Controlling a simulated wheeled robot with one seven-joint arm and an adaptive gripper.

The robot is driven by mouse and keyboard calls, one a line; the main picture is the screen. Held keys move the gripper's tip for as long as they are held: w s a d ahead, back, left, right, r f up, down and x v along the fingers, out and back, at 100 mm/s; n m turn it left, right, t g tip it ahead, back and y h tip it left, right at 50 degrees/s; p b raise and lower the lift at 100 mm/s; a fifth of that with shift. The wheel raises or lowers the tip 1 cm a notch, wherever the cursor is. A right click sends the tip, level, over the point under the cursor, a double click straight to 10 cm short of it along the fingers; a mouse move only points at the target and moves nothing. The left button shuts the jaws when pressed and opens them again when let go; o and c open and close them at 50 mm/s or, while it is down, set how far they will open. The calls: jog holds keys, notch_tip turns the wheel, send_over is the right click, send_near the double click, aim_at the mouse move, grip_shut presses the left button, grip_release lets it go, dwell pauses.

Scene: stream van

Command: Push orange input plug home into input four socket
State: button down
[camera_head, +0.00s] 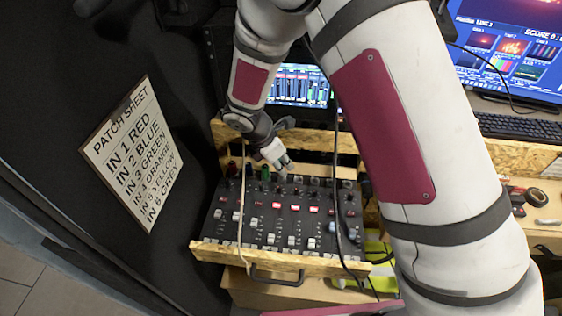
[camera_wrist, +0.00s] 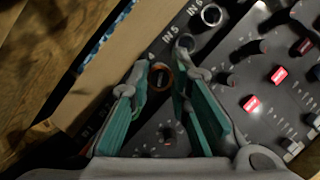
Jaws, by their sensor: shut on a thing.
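The orange plug (camera_wrist: 159,76) shows in the wrist view as an orange ring with a dark middle, between the fingertips of my gripper (camera_wrist: 158,80). My gripper is shut on it. The plug is at the input row, where a 4 shows beside it. The input four socket itself is hidden by the plug and fingertips, so how deep the plug sits cannot be told. In the head view my gripper (camera_head: 281,165) is at the back edge of the mixer (camera_head: 272,243), and the plug cannot be made out there.
The IN 5 socket (camera_wrist: 185,42) and IN 6 socket (camera_wrist: 211,15) are close beside my right finger. A wooden frame (camera_head: 285,262) surrounds the mixer. Thin cables hang across it. A patch sheet (camera_head: 131,152) on the left lists IN 4 ORANGE. Monitors stand behind.

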jog(key=shift+f+b, duration=0.45)
jog(key=shift+f, duration=0.3)
jog(key=c, duration=1.4)
grip_release()
jog(key=v, duration=1.2)
jog(key=shift+r, duration=0.1)
jog(key=shift+d, duration=0.1)
